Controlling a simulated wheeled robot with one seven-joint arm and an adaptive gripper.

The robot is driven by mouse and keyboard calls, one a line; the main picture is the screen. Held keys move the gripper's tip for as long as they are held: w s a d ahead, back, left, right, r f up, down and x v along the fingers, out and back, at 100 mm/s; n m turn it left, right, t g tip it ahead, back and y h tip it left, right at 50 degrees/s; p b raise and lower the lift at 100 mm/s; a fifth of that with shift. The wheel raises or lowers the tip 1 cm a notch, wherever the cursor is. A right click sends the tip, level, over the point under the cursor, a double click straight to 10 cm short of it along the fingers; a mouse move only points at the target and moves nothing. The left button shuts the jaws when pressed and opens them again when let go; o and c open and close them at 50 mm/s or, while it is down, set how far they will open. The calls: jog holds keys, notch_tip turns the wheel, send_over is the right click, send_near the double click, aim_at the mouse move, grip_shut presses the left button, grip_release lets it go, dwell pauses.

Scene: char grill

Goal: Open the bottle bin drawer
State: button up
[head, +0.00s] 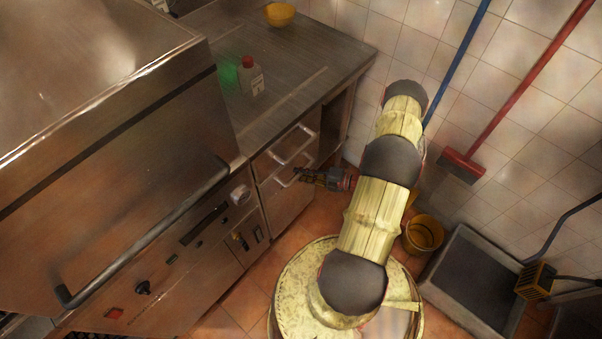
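A steel drawer front (283,200) sits under the counter, right of the big steel appliance. Two pale bar handles show on this cabinet, an upper one (301,141) and a lower one (283,181). I cannot tell from labels which belongs to the bottle bin. The fronts look closed. My gripper (299,174) reaches in from the right, with its fingertips at the lower handle. Whether they touch or surround the handle is too small to tell, and so is the finger opening.
A white bottle with a red cap (251,76) and a yellow bowl (279,14) stand on the steel counter (300,55). A yellow bucket (422,235), a grey basin (470,275) and a red broom (464,163) stand at the right. Some tiled floor is clear before the drawers.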

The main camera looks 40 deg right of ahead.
grip_shut()
jog(key=shift+s, duration=0.15)
dwell(0.4)
